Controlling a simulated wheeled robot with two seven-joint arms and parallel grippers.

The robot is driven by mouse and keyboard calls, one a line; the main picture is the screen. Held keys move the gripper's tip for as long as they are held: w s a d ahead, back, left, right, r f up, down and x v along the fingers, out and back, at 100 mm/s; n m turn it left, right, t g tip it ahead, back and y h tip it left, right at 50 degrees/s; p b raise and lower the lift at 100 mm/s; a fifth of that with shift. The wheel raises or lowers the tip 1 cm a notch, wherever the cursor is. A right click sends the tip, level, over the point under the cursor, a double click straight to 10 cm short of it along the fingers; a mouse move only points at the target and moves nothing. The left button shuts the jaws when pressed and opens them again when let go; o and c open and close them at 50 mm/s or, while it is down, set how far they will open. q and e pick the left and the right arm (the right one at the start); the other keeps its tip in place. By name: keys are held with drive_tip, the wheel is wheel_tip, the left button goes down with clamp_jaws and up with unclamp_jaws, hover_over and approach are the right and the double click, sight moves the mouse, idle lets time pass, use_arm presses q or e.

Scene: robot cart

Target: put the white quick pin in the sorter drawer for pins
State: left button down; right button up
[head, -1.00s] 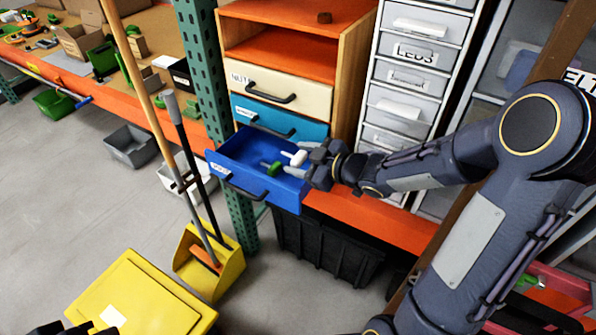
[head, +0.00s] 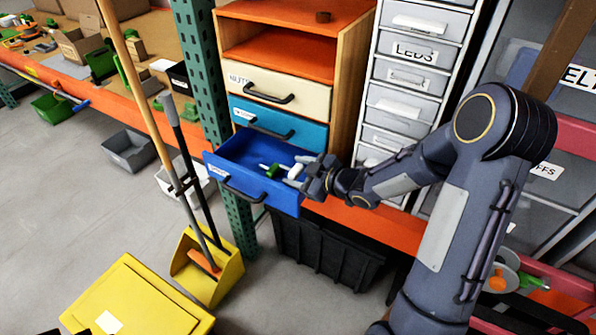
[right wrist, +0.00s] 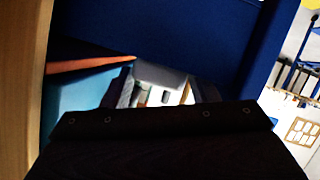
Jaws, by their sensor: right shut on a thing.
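The blue drawer (head: 236,188) is pulled out below the closed teal drawer in the head view; its label is too small to read. My right gripper (head: 294,173) reaches in over its right side, shut on the white quick pin (head: 295,171). The pin's white body shows between the fingertips, and part of it is hidden by them. A green piece (head: 273,171) with a small pale end lies just left of it in the drawer; I cannot tell whether they touch. The right wrist view is dark, with blue drawer wall (right wrist: 200,30) across it. My left gripper is out of view.
A closed cream drawer (head: 262,83) and the teal drawer (head: 272,122) sit above. A grey drawer tower (head: 408,80) stands right. A broom and yellow dustpan (head: 215,265) stand in front left. A black bin (head: 325,255) is below.

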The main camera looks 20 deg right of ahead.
drive_tip(key=shift+s+f+b, duration=0.15)
drive_tip(key=shift+f+b, duration=0.25)
drive_tip(key=shift+f, duration=0.1)
drive_tip(key=o, duration=0.7)
drive_tip(key=shift+s+f, duration=0.15)
drive_tip(key=shift+f, duration=0.05)
drive_tip(key=shift+r+p, duration=0.3)
drive_tip(key=shift+p, duration=0.1)
drive_tip(key=shift+r+p, duration=0.5)
drive_tip(key=p+v, duration=0.1)
drive_tip(key=v, duration=1)
drive_tip(key=shift+s+d+r, duration=0.15)
drive_tip(key=shift+d+r, duration=0.05)
drive_tip(key=shift+d, duration=0.05)
